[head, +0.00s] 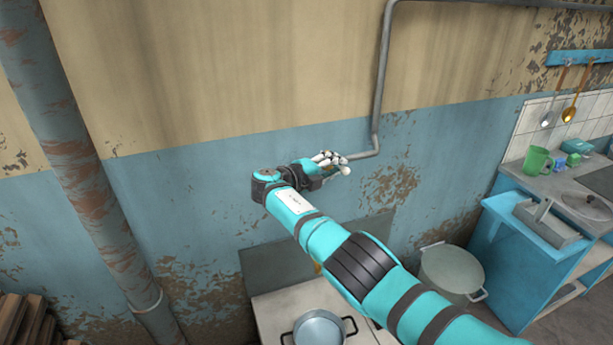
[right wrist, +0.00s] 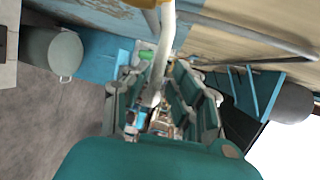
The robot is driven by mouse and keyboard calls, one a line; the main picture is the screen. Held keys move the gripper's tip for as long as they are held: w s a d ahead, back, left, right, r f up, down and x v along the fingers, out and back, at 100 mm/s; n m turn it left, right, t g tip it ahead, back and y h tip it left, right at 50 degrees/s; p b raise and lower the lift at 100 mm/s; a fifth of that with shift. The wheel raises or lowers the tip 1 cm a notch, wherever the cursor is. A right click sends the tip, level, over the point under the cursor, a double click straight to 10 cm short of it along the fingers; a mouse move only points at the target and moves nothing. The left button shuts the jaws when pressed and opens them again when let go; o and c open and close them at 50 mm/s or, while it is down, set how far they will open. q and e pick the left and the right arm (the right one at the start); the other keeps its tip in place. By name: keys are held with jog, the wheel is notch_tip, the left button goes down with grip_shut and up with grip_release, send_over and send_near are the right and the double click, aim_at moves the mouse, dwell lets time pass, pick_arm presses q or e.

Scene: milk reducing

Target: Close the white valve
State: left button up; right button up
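My right gripper (head: 327,164) is at the blue part of the wall, at the end of my turquoise arm, beside the lower end of a grey pipe (head: 378,80). Small white parts show at its fingertips, but valve and fingers are hard to tell apart there. In the right wrist view, the two fingers of the right gripper (right wrist: 160,100) stand apart, with a gap between them. A white bar (right wrist: 162,50), which looks like the valve's handle, reaches into this gap. I cannot tell whether both fingers touch it. My left gripper is out of view.
A stove with a pot (head: 318,330) stands below my arm. A large lidded pot (head: 451,270) is on the floor near a blue cabinet (head: 515,265). A green mug (head: 538,160) is on the counter. A rusty pipe (head: 75,165) runs down the left wall.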

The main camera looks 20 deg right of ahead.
jog(key=v, duration=1)
jog(key=shift+a+f, duration=0.2)
jog(key=shift+a, duration=0.05)
jog(key=shift+s, duration=0.1)
